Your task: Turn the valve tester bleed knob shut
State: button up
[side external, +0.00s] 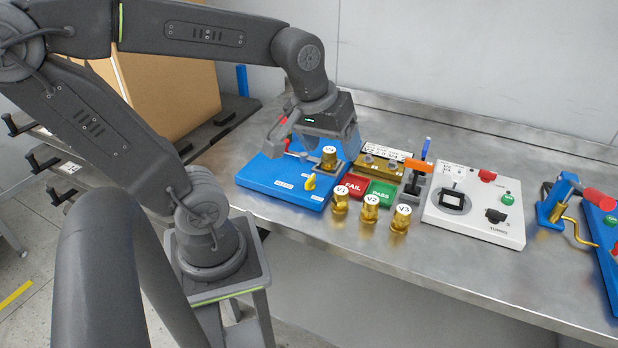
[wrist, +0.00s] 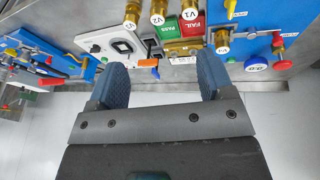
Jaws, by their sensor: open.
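The valve tester is a blue station (side external: 262,178) at the left of the bench in the side view, and it shows at the upper right of the wrist view (wrist: 265,20). A small yellow knob (side external: 310,183) stands on its front part; it shows at the top edge of the wrist view (wrist: 231,7). Its exact turn angle is too small to tell. A brass valve marked V4 (side external: 329,160) is upright beside it. My gripper (side external: 308,130) hangs above the tester's rear, apart from the knob. In the wrist view its blue fingers (wrist: 162,78) are wide apart and empty.
Brass valves V1 (side external: 341,201), V2 (side external: 370,209) and V3 (side external: 401,219) stand at the front right of the tester. Red FAIL (side external: 352,186) and green PASS (side external: 381,194) pads lie behind them. A white station (side external: 478,225) is further right. Bare bench lies in front.

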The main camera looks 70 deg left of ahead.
jog(key=w+a+f+n+g, duration=0.2)
jog(key=a+f+n+g, duration=0.1)
jog(key=a+n, duration=0.7)
jog(key=n+g, duration=0.1)
jog(key=n, duration=0.8)
send_near(309, 178)
jog(key=shift+h, duration=0.4)
jog(key=f, duration=0.6)
jog(key=a+f, duration=0.1)
jog(key=f, duration=0.3)
jog(key=shift+f, duration=0.1)
jog(key=shift+c, duration=0.2)
jog(key=c, duration=0.9)
